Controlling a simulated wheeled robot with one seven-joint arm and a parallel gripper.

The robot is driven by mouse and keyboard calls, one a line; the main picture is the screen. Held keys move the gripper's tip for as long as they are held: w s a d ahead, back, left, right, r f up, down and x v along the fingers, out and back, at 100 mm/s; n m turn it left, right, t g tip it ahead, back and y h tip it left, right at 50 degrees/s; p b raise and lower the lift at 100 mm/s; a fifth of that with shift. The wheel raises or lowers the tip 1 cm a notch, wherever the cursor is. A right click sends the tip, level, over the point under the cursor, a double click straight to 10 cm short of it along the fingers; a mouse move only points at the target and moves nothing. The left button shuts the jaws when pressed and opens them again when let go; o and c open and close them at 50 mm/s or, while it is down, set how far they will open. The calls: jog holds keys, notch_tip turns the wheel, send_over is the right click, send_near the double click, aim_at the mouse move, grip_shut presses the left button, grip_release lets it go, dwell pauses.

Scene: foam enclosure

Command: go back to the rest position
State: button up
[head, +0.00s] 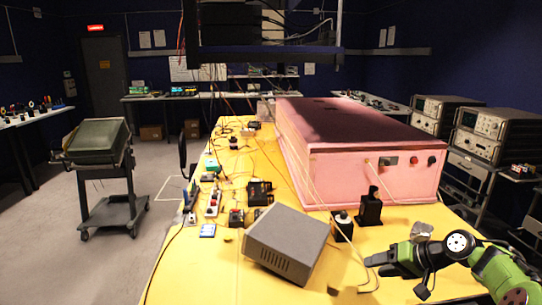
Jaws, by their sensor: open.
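My gripper (378,266) is at the lower right, above the near part of the yellow table (205,270). Its dark fingers point left and it holds nothing that I can see. The gap between the fingers is hard to make out at this size. My green and black arm reaches in from the right edge. A grey metal box (285,242) sits tilted in view just left of the gripper, apart from it as far as I can tell.
A large pink foam enclosure (370,168) fills the table's middle and right. Black devices (370,208) stand before it, close beyond my gripper. Cables and small electronics (212,203) line the left side. A cart (105,185) stands on open floor at left; oscilloscopes (480,133) stand at right.

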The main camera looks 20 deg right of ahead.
jog(key=s+a+r+n+g+h, duration=0.2)
jog(key=a+r, duration=0.2)
jog(key=a, duration=0.8)
jog(key=s+a+r+n+g+h, duration=0.2)
jog(key=s+a+r, duration=0.1)
jog(key=a, duration=0.8)
jog(key=s+a, duration=0.3)
jog(key=s, duration=0.6)
jog(key=s+a+n+t+h, duration=0.1)
jog(key=s+a, duration=0.2)
jog(key=s, duration=0.6)
jog(key=shift+s+a+r+p, duration=0.2)
jog(key=shift+a+p, duration=0.1)
jog(key=shift+a, duration=0.05)
